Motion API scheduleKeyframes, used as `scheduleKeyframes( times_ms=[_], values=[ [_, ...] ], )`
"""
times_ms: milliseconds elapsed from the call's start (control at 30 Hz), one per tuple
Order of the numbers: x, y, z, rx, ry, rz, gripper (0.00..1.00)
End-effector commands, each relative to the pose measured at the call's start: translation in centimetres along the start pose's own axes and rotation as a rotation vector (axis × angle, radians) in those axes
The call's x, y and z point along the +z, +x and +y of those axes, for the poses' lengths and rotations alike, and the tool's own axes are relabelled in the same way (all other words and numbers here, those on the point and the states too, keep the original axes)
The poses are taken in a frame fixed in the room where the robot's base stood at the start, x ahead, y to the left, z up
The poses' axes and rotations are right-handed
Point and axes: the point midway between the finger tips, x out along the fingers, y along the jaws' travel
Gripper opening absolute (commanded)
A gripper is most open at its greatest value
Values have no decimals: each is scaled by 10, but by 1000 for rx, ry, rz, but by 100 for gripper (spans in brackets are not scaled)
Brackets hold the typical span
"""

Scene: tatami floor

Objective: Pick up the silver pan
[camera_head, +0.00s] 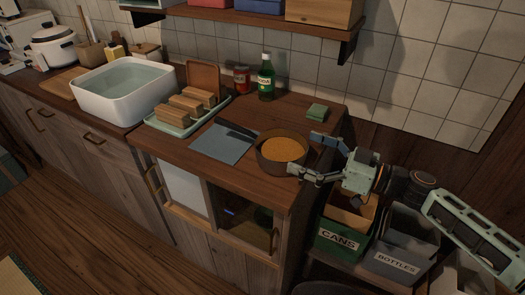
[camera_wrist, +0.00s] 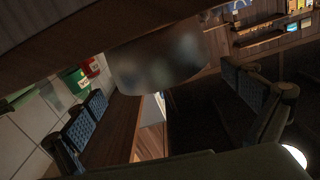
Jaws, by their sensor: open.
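The pan (camera_head: 262,155) stands on the wooden counter near its right end; it looks round and dark brownish in the head view, with an orange-brown filling or inner surface. A dark handle (camera_head: 236,131) appears to reach left from it over a blue-grey board. In the wrist view a blurred, shiny greyish curved wall (camera_wrist: 160,62), likely the pan's side, lies ahead. My gripper (camera_head: 305,154) is open at the pan's right side, one finger towards the back and one towards the front of its rim. Both fingers also show in the wrist view (camera_wrist: 168,108). Contact cannot be told.
A blue-grey board (camera_head: 220,147) lies left of the pan. A green bottle (camera_head: 266,78), a red jar (camera_head: 241,78) and a green sponge (camera_head: 317,112) stand behind. Bins marked CANS (camera_head: 338,240) and BOTTLES (camera_head: 395,262) sit below my arm.

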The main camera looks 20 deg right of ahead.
Motion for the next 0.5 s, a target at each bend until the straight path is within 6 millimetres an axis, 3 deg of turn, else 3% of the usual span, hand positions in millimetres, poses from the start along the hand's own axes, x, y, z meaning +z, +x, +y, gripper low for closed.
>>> scheduleKeyframes(
  times_ms=[100,333,500],
  values=[
    [1,20,-1,-3,1,-1,100],
    [3,38,-1,-2,2,-2,100],
    [8,64,-5,-4,2,-3,100]
  ],
)
